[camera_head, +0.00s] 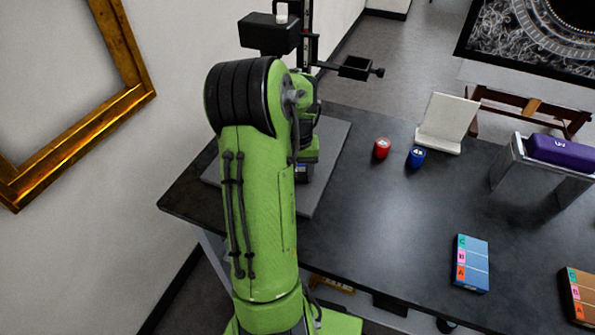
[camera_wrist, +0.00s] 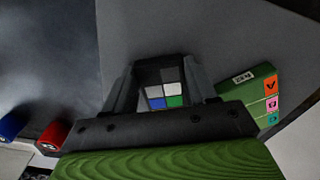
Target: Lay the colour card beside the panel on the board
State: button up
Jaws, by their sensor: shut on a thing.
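The colour card (camera_wrist: 165,90), with grey, white, blue and green patches, is between the fingers of my gripper (camera_wrist: 165,82), which is shut on it. The grey board (camera_wrist: 200,30) lies beneath; I cannot tell whether the card touches it.
On the dark table (camera_head: 380,230) stand a red pot (camera_head: 382,148), a blue pot (camera_head: 416,157), a cream stand (camera_head: 446,122), a metal rack (camera_head: 514,160) bearing a purple case (camera_head: 560,151), a blue lettered block (camera_head: 471,263) and a brown one (camera_head: 578,293). The table's middle is clear.

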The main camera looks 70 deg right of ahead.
aim_at(297, 176)
jog(key=o, duration=1.1)
jog(key=shift+o, duration=0.2)
notch_tip(297, 176, up, 12)
jog(key=p, duration=0.4)
jog(key=shift+r, duration=0.15)
